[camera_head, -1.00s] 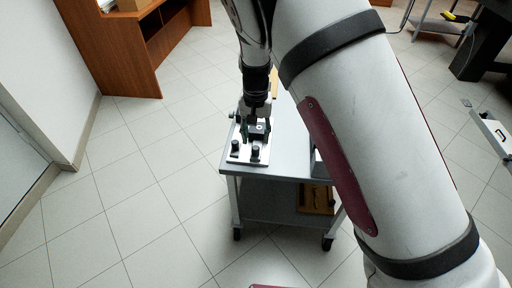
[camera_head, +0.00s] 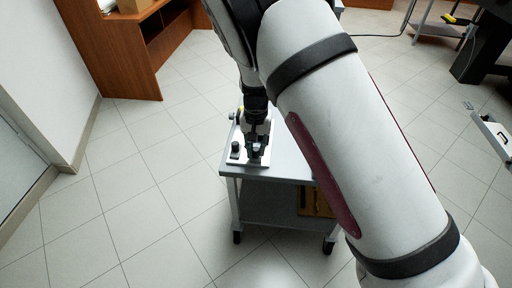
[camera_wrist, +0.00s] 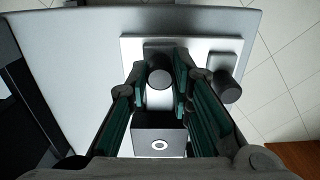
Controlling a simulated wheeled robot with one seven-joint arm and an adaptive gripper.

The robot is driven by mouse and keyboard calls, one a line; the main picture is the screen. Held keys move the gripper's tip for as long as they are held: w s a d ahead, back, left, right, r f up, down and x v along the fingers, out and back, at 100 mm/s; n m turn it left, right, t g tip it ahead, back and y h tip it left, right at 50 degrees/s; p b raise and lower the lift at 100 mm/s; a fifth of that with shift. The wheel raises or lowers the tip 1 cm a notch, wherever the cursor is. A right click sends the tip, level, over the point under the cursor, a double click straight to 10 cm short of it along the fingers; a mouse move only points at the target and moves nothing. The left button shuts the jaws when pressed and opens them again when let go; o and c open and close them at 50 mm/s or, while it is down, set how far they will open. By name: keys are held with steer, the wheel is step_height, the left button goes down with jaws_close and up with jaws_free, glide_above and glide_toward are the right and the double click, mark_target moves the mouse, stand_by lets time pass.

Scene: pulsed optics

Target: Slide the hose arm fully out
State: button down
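The fixture is a pale plate (camera_wrist: 132,44) on a small grey cart, carrying dark upright knobs; I cannot tell for sure which part is the hose arm. One dark round knob (camera_wrist: 160,76) stands on a pale bar (camera_wrist: 159,99) between my fingers in the wrist view. A second knob (camera_wrist: 223,86) stands to the right, outside them. A dark block with a white ring (camera_wrist: 159,143) lies nearer the palm. My gripper (camera_wrist: 161,80) has teal-padded fingers, parted on either side of the first knob; contact is not clear. In the head view my gripper (camera_head: 257,143) partly hides the fixture.
The cart (camera_head: 285,166) has a bare grey top to the right of the fixture and a lower shelf holding a brown item (camera_head: 314,202). A wooden desk (camera_head: 118,55) stands at the back left. The tiled floor left of the cart is clear.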

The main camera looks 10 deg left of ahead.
steer(key=s+p, duration=0.3)
steer(key=s, duration=0.6)
steer(key=shift+s+a, duration=0.2)
steer(key=shift+s, duration=0.05)
steer(key=c, duration=1.4)
jaws_free()
steer(key=shift+s, duration=0.1)
step_height(320, 180, up, 12)
